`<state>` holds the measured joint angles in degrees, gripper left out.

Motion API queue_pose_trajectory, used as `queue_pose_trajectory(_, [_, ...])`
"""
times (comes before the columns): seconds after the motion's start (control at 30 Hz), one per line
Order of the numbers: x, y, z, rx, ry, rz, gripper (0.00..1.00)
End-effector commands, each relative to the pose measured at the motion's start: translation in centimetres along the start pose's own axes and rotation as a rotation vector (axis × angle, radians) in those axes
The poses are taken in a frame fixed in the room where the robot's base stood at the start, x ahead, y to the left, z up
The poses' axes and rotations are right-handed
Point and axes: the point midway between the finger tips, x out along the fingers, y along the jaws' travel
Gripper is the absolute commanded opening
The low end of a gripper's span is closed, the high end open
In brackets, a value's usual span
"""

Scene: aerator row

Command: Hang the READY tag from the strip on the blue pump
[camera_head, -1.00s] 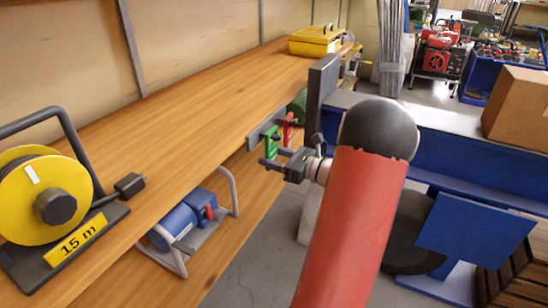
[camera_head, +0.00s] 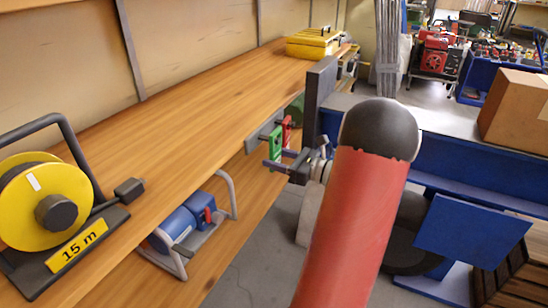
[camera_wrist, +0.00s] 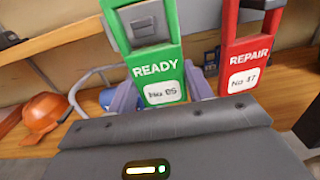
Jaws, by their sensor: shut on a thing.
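The green READY tag (camera_head: 276,143) is at the grey strip (camera_head: 256,138) on the bench's front edge. In the wrist view the READY tag (camera_wrist: 158,72) is upright and faces me, marked No 05. My gripper (camera_head: 283,165) is shut on its lower part; the two fingers show at its sides in the wrist view (camera_wrist: 163,97). I cannot tell whether its top loop is clear of the strip's peg. The red REPAIR tag (camera_wrist: 245,60) hangs just to its right. The blue pump (camera_head: 178,230), in a grey tube frame, stands on the lower shelf, left of my gripper.
A yellow cable reel (camera_head: 45,205) marked 15 m stands on the bench at the left. A yellow case (camera_head: 314,43) is at the bench's far end. An orange helmet (camera_wrist: 45,115) shows in the wrist view. A cardboard box (camera_head: 515,110) is at the right.

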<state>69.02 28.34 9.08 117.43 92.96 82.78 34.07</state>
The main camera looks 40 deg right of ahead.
Motion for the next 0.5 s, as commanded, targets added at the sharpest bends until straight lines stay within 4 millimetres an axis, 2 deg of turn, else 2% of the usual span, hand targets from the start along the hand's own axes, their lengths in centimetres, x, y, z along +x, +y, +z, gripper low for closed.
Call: queue_pose_trajectory(0.5, [-2.6, 0.0, 0.0, 0.000, -0.001, 0.000, 0.32])
